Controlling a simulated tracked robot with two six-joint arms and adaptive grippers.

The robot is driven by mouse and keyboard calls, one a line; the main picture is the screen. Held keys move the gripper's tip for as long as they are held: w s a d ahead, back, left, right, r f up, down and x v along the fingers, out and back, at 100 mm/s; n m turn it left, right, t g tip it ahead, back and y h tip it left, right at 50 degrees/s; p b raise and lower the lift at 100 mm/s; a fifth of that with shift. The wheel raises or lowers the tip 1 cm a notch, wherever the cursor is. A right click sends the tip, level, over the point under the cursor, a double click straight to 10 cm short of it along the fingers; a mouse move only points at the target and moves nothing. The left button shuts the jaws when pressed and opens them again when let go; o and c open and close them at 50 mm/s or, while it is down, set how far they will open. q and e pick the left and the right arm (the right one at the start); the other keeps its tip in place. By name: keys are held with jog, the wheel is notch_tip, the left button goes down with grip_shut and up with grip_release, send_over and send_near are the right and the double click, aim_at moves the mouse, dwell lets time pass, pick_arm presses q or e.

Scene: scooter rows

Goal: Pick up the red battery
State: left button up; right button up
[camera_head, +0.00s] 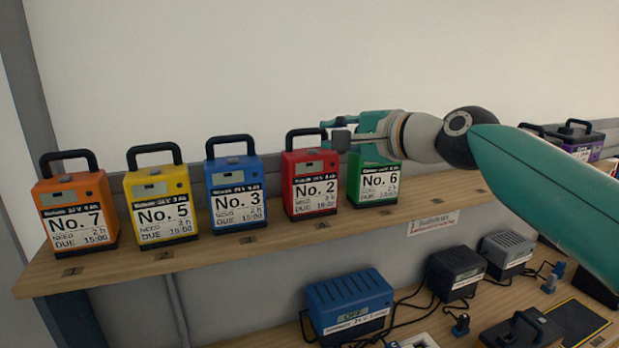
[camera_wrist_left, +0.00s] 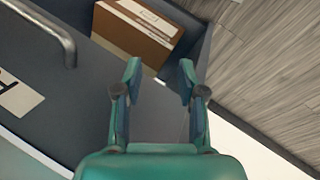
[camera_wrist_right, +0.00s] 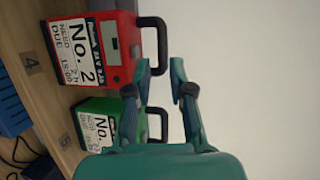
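The red battery (camera_head: 309,184), labelled No. 2, stands upright on the wooden shelf between the blue and green batteries. It also shows in the right wrist view (camera_wrist_right: 122,40), its black handle (camera_wrist_right: 155,42) beside the fingers. My right gripper (camera_head: 332,133) reaches in from the right at handle height by the red battery. In the right wrist view (camera_wrist_right: 163,75) its fingers are apart, with one finger near the red handle; I cannot tell whether it touches. My left gripper (camera_wrist_left: 159,75) is open and empty above a grey bin holding a brown box (camera_wrist_left: 137,30); it is not in the head view.
Orange No. 7 (camera_head: 75,212), yellow No. 5 (camera_head: 160,205), blue No. 3 (camera_head: 236,195) and green No. 6 (camera_head: 372,180) batteries share the shelf (camera_head: 200,258). Chargers and cables crowd the lower shelf, including a blue charger (camera_head: 348,303). A purple battery (camera_head: 583,150) stands far right.

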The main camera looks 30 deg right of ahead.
aim_at(307, 131)
jog(key=x, duration=0.3)
jog(key=shift+w, duration=0.4)
jog(key=p+x, duration=0.2)
jog(key=x, duration=0.3)
grip_shut()
jog(key=shift+r, duration=0.2)
